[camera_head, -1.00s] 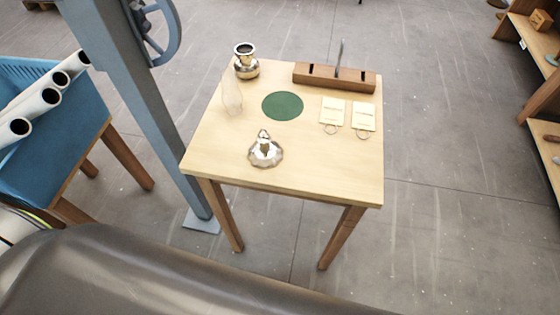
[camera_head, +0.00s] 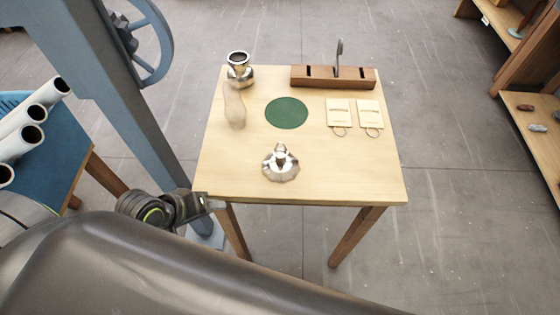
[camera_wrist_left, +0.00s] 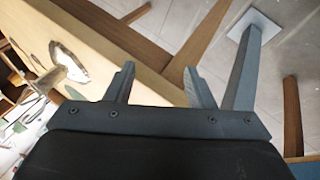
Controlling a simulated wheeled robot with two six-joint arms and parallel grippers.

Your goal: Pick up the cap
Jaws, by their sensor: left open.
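A shiny silver fluted piece with a knob on top, which looks like the cap (camera_head: 281,166), stands on the near part of the wooden table (camera_head: 330,180). It also shows at the left of the left wrist view (camera_wrist_left: 68,60). My left gripper (camera_head: 212,204) is at the table's near left corner, to the left of the cap and apart from it. In the left wrist view its two fingers (camera_wrist_left: 156,80) are spread with nothing between them. My right gripper is not in view.
A green disc (camera_head: 286,113), a silver vase-like lamp part (camera_head: 239,72), a clear glass chimney (camera_head: 234,106), a slotted wooden block (camera_head: 320,78) and two paper tags (camera_head: 340,112) sit farther back. A blue-grey post (camera_head: 140,95) stands left of the table.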

